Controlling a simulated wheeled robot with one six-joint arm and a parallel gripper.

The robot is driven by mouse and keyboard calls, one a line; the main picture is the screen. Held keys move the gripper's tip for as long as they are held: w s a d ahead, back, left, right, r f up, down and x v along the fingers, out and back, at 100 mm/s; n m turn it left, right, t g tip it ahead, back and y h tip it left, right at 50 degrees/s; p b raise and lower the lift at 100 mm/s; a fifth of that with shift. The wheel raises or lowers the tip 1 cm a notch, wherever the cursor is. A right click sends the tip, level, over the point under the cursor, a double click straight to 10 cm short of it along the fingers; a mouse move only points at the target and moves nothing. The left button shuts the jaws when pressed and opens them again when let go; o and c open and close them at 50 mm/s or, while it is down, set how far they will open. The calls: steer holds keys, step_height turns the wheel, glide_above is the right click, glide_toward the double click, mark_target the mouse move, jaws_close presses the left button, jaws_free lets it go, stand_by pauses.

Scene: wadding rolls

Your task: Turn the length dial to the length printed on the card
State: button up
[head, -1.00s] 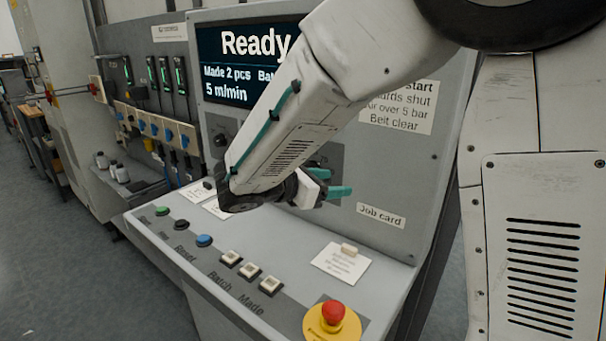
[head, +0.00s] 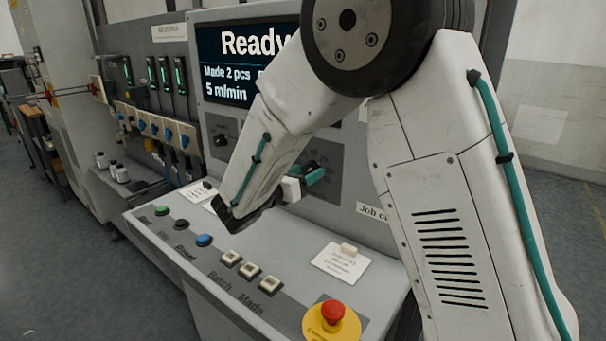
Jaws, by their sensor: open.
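My gripper (head: 304,182) is in front of the upright control panel (head: 348,178), its teal fingers pointing at a dark dial plate (head: 326,160). The plate is partly hidden behind my arm and gripper, and I cannot tell which dial it carries or its setting. The fingers are open, and I cannot tell whether they touch anything. Another black dial (head: 220,140) shows on the panel to the left of my arm. A white card (head: 341,262) lies on the sloping desk below the partly hidden "Job card" label (head: 372,212). Its print is too small to read.
The desk carries a red stop button (head: 332,312) on a yellow base, several white push buttons (head: 249,270) and a blue button (head: 204,240). The screen (head: 240,65) reads "Ready", "Made 2 pcs" and "5 m/min". Blue-handled valves (head: 168,134) stand at the left.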

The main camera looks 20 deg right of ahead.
steer(key=shift+d, duration=0.1)
steer(key=c, duration=1)
steer(key=shift+m, duration=0.4)
steer(key=m, duration=0.3)
steer(key=shift+s+m, duration=0.1)
steer(key=shift+m, duration=1.8)
